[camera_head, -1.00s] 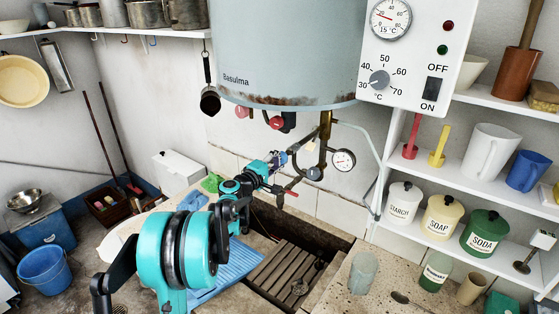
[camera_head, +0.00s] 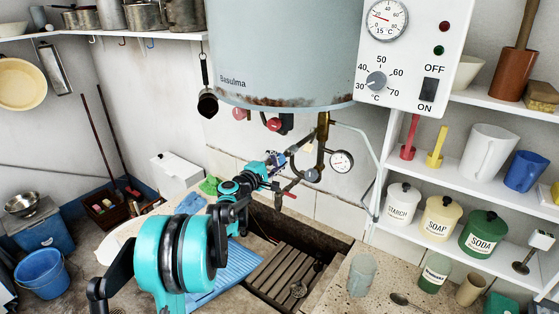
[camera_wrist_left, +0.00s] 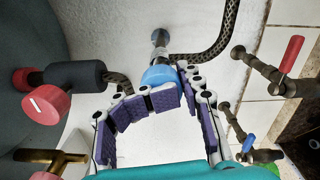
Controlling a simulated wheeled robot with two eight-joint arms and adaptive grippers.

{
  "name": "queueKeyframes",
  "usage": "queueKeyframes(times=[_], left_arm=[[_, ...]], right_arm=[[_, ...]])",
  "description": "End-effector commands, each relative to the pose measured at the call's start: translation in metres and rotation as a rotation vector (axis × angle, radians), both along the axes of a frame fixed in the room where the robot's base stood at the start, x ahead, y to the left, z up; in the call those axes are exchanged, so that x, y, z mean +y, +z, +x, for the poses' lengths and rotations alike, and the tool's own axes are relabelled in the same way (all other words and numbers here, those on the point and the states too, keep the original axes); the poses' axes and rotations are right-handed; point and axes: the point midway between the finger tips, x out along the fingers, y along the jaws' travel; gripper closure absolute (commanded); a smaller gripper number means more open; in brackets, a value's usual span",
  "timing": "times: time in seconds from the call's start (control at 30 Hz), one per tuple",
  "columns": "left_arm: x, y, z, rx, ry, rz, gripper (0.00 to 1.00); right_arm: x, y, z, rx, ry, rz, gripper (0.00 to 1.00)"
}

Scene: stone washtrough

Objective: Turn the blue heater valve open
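In the left wrist view a rounded light-blue knob (camera_wrist_left: 160,76), apparently the blue heater valve, sits on a metal stem beside a braided hose. My left gripper (camera_wrist_left: 178,92) has purple-padded fingers curved inward, with their tips close together at the knob. One tip overlaps its lower edge and the other lies along its right side. I cannot tell whether they pinch it or only touch it. In the head view the left gripper (camera_head: 275,159) is below the heater tank (camera_head: 280,60), and the knob cannot be clearly made out. My right gripper is not in view.
Red knobs (camera_wrist_left: 45,102) are left of the fingers in the left wrist view. A red lever (camera_wrist_left: 292,53) and a blue lever (camera_wrist_left: 249,143) are on the right. A round gauge (camera_head: 341,161) and pipes stand close to the gripper. The stone trough (camera_head: 335,248) lies below.

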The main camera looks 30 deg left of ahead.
Motion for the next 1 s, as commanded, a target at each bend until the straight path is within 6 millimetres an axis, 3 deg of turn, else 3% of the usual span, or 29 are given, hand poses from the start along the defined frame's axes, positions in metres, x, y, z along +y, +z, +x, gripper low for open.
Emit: queueKeyframes(times=[0.07,0.67,0.87,1.0], left_arm=[[-0.001,0.001,0.0,0.0,-0.002,0.0,0.44],[0.005,-0.001,-0.006,-0.001,0.002,0.001,0.44],[0.008,0.0,-0.032,-0.001,0.005,0.001,0.44],[0.01,0.0,-0.064,-0.001,0.005,0.001,0.44]], right_arm=[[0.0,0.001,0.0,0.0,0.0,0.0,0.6],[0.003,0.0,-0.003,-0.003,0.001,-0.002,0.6],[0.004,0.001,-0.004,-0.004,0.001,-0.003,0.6],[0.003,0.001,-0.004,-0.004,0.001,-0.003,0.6]])
